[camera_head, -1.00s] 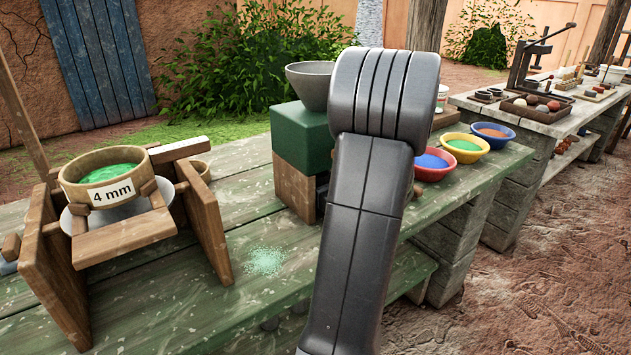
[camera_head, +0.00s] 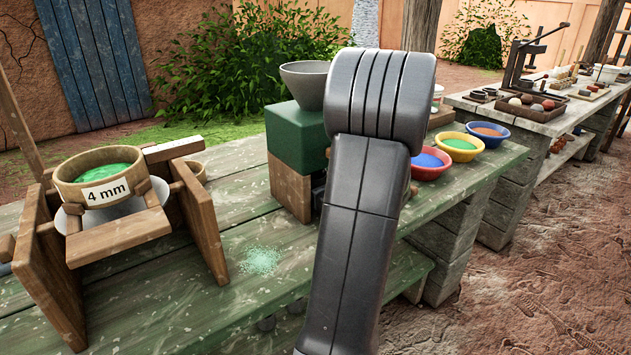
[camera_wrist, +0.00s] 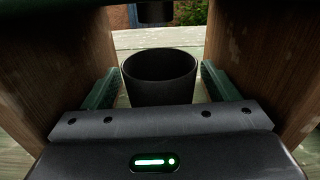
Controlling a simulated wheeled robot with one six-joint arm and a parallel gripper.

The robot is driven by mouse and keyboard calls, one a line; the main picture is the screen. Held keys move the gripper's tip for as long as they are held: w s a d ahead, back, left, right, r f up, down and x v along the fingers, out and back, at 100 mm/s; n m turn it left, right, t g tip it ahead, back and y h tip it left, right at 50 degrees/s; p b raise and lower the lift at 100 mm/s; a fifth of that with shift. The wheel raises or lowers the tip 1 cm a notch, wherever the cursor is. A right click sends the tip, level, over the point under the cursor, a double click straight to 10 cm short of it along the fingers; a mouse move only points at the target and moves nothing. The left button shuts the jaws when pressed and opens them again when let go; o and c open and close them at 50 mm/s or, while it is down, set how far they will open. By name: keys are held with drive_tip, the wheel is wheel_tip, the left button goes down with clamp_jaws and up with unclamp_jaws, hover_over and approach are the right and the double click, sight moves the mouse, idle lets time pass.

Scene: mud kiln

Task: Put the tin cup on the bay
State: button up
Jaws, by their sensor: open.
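A dark round cup (camera_wrist: 158,88), which I take to be the tin cup, stands upright on a pale plank surface in the wrist view. My gripper (camera_wrist: 158,72) is open, with one green finger on each side of the cup and a visible gap at each. The cup stands between two wooden side walls, with a dark spout (camera_wrist: 155,10) above it. This looks like the space under the green mill (camera_head: 300,138); I cannot tell whether it is the bay. My arm hides the mill's front, the cup and my gripper in the head view.
The sieve stand (camera_head: 105,195) marked 4 mm is on the bench (camera_head: 235,200) at left. Red (camera_head: 428,172), yellow (camera_head: 459,155) and blue (camera_head: 488,142) bowls of powder stand right of the mill. Wooden walls (camera_wrist: 55,60) closely flank my gripper.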

drive_tip(key=p+v, duration=0.1)
drive_tip(key=v, duration=1.1)
